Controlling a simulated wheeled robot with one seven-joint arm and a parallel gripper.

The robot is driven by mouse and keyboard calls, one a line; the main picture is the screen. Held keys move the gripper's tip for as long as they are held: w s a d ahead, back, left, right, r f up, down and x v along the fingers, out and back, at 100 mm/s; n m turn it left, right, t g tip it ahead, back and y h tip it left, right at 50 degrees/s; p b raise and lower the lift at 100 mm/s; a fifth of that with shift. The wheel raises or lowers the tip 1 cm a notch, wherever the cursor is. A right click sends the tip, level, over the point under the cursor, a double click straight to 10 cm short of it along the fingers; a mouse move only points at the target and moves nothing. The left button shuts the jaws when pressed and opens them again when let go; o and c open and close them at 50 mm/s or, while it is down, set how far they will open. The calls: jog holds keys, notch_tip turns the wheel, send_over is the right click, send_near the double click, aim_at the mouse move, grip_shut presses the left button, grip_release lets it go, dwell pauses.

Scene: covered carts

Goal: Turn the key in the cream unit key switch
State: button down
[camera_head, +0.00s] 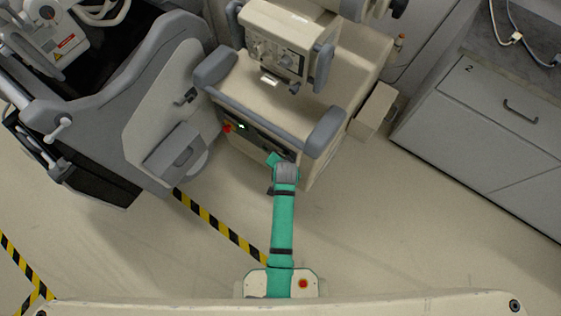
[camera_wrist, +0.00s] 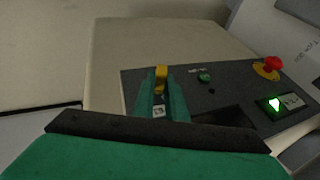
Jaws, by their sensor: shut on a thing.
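The cream unit (camera_head: 268,100) stands at the upper middle of the head view, with a dark control panel on its front side. The panel (camera_wrist: 225,90) fills the middle right of the wrist view. A yellow key (camera_wrist: 161,72) stands at the panel's left part, between the tips of my gripper (camera_wrist: 161,80). My gripper is shut on the key. The key switch itself is mostly hidden behind the fingers. In the head view my green arm reaches up to the panel, and my gripper (camera_head: 281,158) is at its right part; the key cannot be made out there.
A red button (camera_wrist: 273,64) on a yellow base, a lit green switch (camera_wrist: 275,104) and a small green knob (camera_wrist: 204,77) sit right of the key. Grey bumpers (camera_head: 325,132) flank the unit. A grey cabinet (camera_head: 490,125) stands right; open floor lies between.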

jog(key=shift+d+t+y, duration=0.1)
jog(key=shift+t+y, duration=0.2)
jog(key=shift+y, duration=0.1)
jog(key=shift+f, duration=0.1)
jog(key=shift+s+d+f+m+t+y, duration=0.15)
jog(key=shift+m+t+y, duration=0.25)
jog(key=shift+t+y, duration=0.5)
